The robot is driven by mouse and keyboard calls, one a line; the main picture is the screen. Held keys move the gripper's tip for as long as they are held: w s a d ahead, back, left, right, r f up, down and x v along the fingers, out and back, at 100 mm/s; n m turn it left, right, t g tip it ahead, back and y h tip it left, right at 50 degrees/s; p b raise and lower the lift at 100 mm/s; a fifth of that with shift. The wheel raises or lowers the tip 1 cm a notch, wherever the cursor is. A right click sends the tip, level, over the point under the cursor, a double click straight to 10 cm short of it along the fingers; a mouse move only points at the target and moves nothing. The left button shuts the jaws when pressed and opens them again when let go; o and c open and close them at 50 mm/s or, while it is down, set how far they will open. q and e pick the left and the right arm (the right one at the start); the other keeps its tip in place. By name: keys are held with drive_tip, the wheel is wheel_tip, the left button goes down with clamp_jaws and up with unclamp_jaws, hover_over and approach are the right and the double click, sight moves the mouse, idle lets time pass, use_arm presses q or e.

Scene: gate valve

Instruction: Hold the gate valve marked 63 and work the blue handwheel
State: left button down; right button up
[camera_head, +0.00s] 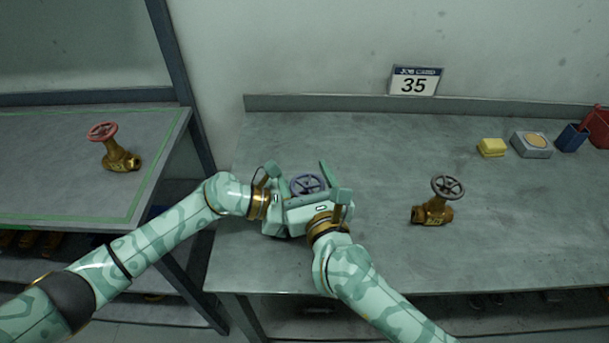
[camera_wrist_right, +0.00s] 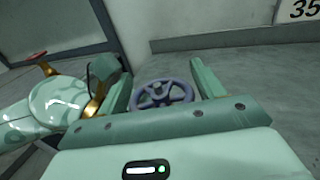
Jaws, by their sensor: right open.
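A blue-purple handwheel (camera_head: 308,183) stands between my two grippers near the table's front left. It also shows in the right wrist view (camera_wrist_right: 162,95). The valve body below it is hidden, and no mark 63 is readable. My right gripper (camera_head: 300,175) is open, with its fingers on either side of the wheel in its wrist view (camera_wrist_right: 164,72); contact cannot be told. My left gripper (camera_head: 275,222) is close beside it at the left, largely overlapped by the right one. Its fingers cannot be made out, nor whether it holds the valve.
A brass valve with a grey-brown wheel (camera_head: 434,203) lies tilted to the right. A red-wheeled valve (camera_head: 115,150) is on the left table (camera_head: 60,150). A yellow block (camera_head: 491,147) and containers are far right. The table's middle is clear.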

drive_tip(key=shift+c, duration=0.3)
drive_tip(key=c, duration=0.7)
drive_tip(key=shift+d+m+t+h, duration=0.1)
drive_tip(key=shift+m+t+h, duration=0.1)
drive_tip(key=shift+m+h, duration=0.85)
drive_tip(key=shift+d+m+t+h, duration=0.15)
drive_tip(key=shift+m+h, duration=0.4)
drive_tip(key=shift+h, duration=0.9)
drive_tip(key=o, duration=0.8)
drive_tip(key=shift+c, duration=0.2)
